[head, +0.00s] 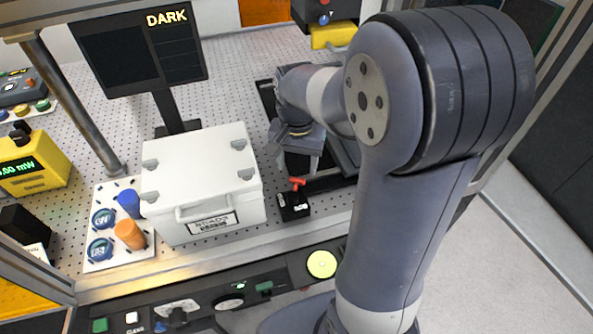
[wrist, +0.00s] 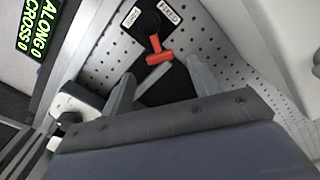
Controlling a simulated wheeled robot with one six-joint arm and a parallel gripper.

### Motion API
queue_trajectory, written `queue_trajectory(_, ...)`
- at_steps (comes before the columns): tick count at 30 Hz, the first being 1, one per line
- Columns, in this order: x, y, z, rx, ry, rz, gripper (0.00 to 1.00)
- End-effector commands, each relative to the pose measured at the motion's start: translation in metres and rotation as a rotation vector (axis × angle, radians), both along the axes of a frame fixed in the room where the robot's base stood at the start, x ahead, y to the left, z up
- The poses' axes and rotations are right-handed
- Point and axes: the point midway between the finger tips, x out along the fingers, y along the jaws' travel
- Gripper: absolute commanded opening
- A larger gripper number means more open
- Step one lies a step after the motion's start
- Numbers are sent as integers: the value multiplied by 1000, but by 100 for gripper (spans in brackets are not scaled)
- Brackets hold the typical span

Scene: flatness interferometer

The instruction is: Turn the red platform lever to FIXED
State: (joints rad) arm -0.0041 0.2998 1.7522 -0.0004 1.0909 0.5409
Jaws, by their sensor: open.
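The red platform lever (head: 297,183) is a small T-shaped handle on a black base (head: 293,207), right of the white lidded box. In the wrist view the red lever (wrist: 159,54) shows its crossbar just ahead of the fingertips, with its stem running up to a round black pivot. My gripper (head: 300,167) hangs just behind the lever, fingers downward. In the wrist view my gripper (wrist: 162,80) is open, its fingers apart and empty, with the lever between their lines.
The white box (head: 205,185) stands close on the left. A monitor (head: 140,50) reading DARK is behind it. Blue and orange cylinders (head: 130,234) stand on a white plate further left. A control panel (head: 215,298) runs along the front. Perforated table (head: 235,75) lies bare behind the box.

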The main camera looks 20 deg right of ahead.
Motion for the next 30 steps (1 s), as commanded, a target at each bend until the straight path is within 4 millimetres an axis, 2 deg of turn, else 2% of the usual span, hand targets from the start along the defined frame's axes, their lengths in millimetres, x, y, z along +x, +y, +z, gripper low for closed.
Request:
queue_trajectory(3,-1,0,-21,0,4,0,58)
queue_trajectory(9,-1,0,-42,0,2,0,58)
queue_trajectory(20,0,0,-46,0,-1,1,57)
queue_trajectory(30,0,0,-46,0,-1,1,30)
